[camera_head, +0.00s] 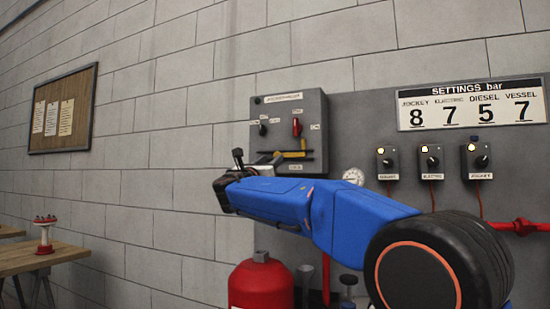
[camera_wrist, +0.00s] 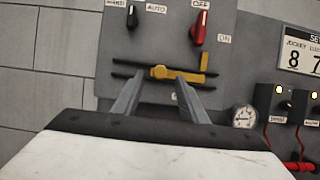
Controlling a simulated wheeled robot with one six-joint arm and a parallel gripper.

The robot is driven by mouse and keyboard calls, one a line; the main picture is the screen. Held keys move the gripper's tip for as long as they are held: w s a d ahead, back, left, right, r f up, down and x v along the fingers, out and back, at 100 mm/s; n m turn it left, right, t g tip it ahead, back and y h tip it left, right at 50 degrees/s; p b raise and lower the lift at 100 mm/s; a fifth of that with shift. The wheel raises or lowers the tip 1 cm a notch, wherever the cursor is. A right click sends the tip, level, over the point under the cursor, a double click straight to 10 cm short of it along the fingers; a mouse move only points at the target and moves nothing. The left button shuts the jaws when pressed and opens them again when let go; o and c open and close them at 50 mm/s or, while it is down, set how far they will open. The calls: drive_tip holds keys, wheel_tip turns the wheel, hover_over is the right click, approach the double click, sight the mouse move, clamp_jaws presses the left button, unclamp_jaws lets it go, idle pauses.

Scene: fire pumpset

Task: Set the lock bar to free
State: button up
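The grey control box (camera_head: 317,108) is on the wall panel. The yellow lock bar (camera_wrist: 194,74) lies across dark horizontal rails on its lower front. It has a knob at its left and an upright piece at its right, below the red switch. The bar also shows in the head view (camera_head: 293,154), partly behind my gripper (camera_head: 262,163). In the wrist view my gripper (camera_wrist: 159,77) is open, with its two fingertips apart to the left and right of the yellow knob. I cannot tell whether they touch it. A label below the rails is partly hidden by a finger.
A red switch (camera_wrist: 199,27) and a black switch (camera_wrist: 132,15) sit above the bar. A pressure gauge (camera_head: 353,176) and several small switch boxes (camera_head: 432,161) are to the right. A red cylinder (camera_head: 261,283) stands below. A table (camera_head: 45,256) is at far left.

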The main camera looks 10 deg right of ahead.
sight(276, 155)
drive_tip(key=shift+x, duration=2.45)
drive_tip(key=shift+c, duration=0.6)
clamp_jaws()
